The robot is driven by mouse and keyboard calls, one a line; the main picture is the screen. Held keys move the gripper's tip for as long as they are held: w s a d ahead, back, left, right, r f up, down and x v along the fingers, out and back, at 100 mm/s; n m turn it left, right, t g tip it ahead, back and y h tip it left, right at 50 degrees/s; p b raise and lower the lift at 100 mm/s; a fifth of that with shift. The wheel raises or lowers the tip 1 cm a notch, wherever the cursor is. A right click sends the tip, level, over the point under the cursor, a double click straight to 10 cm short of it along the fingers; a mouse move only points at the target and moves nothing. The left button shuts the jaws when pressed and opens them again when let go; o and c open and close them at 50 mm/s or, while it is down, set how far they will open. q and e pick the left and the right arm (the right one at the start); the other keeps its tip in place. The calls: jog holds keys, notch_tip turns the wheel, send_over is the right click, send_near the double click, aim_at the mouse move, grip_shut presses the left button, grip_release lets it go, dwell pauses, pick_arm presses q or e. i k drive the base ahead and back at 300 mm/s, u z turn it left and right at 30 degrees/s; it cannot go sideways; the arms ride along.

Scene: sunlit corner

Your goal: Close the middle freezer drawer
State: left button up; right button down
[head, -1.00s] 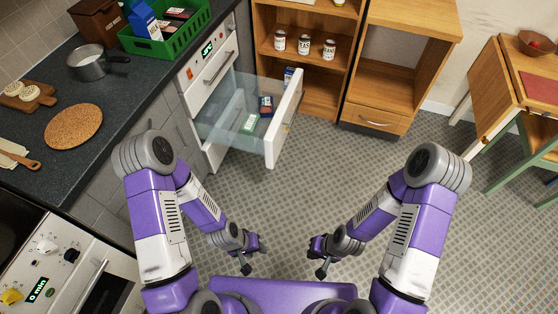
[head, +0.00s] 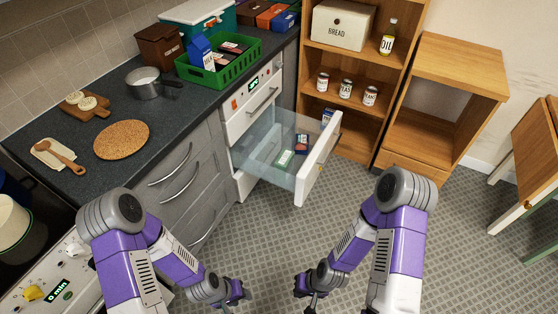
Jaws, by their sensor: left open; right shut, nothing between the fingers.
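The freezer (head: 245,118) is a white unit under the counter, with a small display at its top. Its middle drawer (head: 318,163) is pulled far out, with clear sides and a white front facing right. My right gripper (head: 308,296) is below the drawer front in the picture, shut and empty, touching nothing. The drawer's lower parts are partly hidden behind its front.
The dark counter (head: 75,195) with grey drawers (head: 175,180) runs along the left. A wooden shelf (head: 352,125) with cans stands behind the drawer, beside a wooden cabinet (head: 450,70). A table (head: 530,150) is at the right. The tiled floor (head: 270,240) between is clear.

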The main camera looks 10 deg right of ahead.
aim_at(305, 179)
jog(key=u, duration=0.2)
jog(key=i, duration=1.15)
jog(key=z, duration=0.25)
